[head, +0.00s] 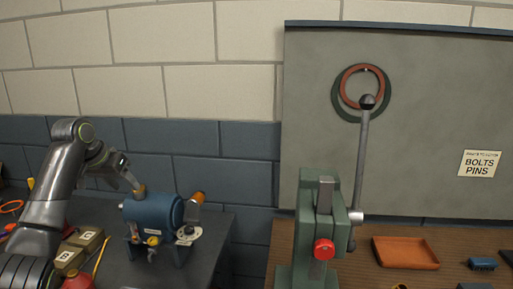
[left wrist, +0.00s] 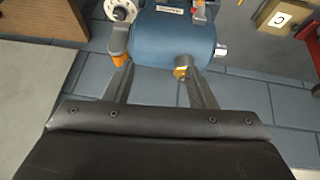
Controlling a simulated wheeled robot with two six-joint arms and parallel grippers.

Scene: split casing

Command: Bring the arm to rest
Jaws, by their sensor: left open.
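My left arm reaches in from the left in the head view. Its gripper (head: 130,183) is at the upper left of a blue rounded casing (head: 152,214) on the dark bench. In the left wrist view the gripper's two fingers (left wrist: 157,76) are spread, with nothing held between them. The blue casing (left wrist: 172,38) lies just beyond the fingertips, with a brass fitting (left wrist: 181,73) by one finger and an orange-ended part (left wrist: 118,58) by the other. Whether the fingers touch the casing is unclear. My right gripper is in neither view.
A green lever press (head: 333,235) stands on the wooden bench, its lever (head: 362,155) raised. An orange-brown tray (head: 404,252) lies right of it. Labelled boxes (head: 85,241) and a red object (head: 78,281) are near my left arm. The box marked C (left wrist: 284,17) shows in the wrist view.

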